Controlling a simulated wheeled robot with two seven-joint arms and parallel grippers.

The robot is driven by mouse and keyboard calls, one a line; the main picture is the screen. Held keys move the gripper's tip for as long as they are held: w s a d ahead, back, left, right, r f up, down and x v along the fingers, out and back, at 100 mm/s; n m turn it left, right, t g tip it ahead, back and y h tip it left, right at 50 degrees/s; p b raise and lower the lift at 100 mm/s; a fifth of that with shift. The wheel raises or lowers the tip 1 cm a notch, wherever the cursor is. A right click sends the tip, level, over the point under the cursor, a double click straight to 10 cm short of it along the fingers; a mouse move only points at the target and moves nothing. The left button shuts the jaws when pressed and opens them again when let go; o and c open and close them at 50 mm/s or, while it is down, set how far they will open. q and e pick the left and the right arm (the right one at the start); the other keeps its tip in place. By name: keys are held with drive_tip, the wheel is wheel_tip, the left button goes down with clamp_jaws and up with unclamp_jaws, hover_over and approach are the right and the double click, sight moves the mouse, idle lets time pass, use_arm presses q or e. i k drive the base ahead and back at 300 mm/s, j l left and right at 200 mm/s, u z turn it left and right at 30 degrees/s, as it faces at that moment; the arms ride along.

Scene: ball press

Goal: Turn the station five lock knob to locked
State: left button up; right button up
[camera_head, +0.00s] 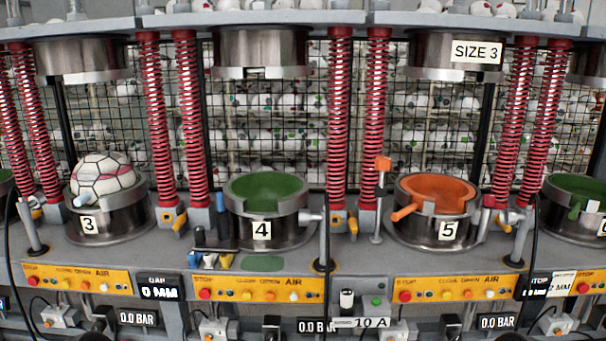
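Station five is the metal cup (430,228) with an orange lining (440,188) and a "5" label, right of centre. Its orange handle (404,212) sticks out to the lower left. A post with an orange block on top (383,164) stands left of the cup. A grey lever shows at the cup's right side (484,227). I cannot tell which of these parts is the lock knob or whether it is locked. Neither of my grippers is in view.
Station four (262,230) with a green lining stands left, and station three (110,222) holds a ball. Red springs (374,115) flank the stations. A yellow button panel (457,289) sits below station five. Small tools (222,262) lie beside station four.

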sight(489, 199)
drive_tip(key=i+l, duration=0.1)
drive_tip(key=l, duration=2)
